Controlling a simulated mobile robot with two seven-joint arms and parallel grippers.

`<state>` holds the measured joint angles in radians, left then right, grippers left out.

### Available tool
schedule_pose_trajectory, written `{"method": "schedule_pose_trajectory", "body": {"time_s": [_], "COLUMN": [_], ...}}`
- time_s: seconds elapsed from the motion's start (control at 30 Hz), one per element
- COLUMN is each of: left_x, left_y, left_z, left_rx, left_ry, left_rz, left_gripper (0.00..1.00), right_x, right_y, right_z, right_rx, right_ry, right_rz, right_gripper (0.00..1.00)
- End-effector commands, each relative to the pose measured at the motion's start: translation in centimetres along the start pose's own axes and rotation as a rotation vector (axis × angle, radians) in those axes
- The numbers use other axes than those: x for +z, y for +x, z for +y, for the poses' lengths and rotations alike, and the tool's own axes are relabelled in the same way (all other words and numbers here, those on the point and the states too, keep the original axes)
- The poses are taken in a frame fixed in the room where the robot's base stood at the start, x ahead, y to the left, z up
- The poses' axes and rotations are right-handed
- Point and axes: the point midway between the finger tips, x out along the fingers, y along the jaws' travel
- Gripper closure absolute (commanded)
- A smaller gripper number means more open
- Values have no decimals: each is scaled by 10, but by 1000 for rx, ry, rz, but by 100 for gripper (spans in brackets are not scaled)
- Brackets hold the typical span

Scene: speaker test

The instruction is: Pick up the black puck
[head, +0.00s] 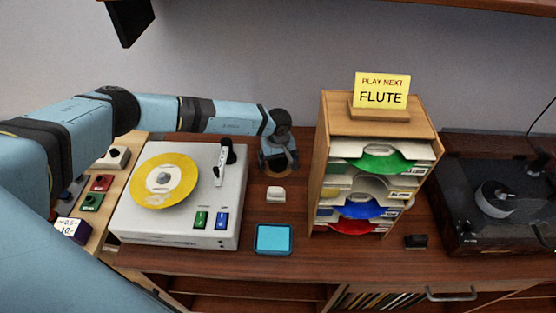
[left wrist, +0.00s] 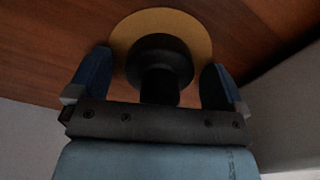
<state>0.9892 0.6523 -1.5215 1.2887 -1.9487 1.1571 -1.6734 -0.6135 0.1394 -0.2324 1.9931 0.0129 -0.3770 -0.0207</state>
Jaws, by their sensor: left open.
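My left gripper (head: 278,163) points down at the back of the wooden surface, between the white record player and the wooden rack. In the left wrist view its two blue fingers (left wrist: 157,72) are apart, one on each side of a black puck (left wrist: 160,60) with a narrower knob. I cannot tell whether the fingers touch it. The puck stands on a round tan disc (left wrist: 133,27). In the head view the gripper mostly hides the puck. My right gripper is not in view.
The white record player (head: 132,225) with a yellow record (head: 150,190) stands at left. The wooden rack (head: 322,150) holds colored records in sleeves. A small white block (head: 276,194) and a blue tray (head: 273,239) lie in front. A black turntable (head: 460,190) is at right.

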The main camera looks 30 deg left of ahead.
Motion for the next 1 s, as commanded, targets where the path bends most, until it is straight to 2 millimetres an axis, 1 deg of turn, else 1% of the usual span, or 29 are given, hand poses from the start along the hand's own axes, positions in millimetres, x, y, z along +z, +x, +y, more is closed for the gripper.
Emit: {"method": "schedule_pose_trajectory", "body": {"time_s": [0.17, 0.2, 0.27, 0.3, 0.37, 0.4, 0.43, 0.77, 0.87, 0.97, 1.0], "left_x": [0, 0, 0, 0, 0, 0, 0, -1, -1, -1, -1], "left_y": [0, 0, 0, 0, 0, 0, 0, -4, -11, -26, -34], "left_z": [0, 0, 0, 0, 0, 0, 0, 0, 0, 1, 1], "left_rx": [0, 0, 0, 0, 0, 0, 0, 1, 1, 4, 4], "left_ry": [0, 0, 0, 0, 0, -1, 0, -1, -1, -1, -1], "left_rz": [0, 0, 0, 0, 0, 0, 0, 1, 1, 2, 2], "left_gripper": [3, 12, 26, 35, 49, 58, 63, 63, 63, 63, 63], "right_x": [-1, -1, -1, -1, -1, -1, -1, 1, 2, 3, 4], "right_y": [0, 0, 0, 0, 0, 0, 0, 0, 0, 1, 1], "right_z": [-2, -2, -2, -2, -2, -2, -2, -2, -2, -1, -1], "right_rx": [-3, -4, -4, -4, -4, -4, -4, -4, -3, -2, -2], "right_ry": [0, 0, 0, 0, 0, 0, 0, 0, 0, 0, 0], "right_rz": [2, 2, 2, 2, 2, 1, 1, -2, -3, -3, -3], "right_gripper": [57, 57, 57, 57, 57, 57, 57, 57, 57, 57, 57]}}
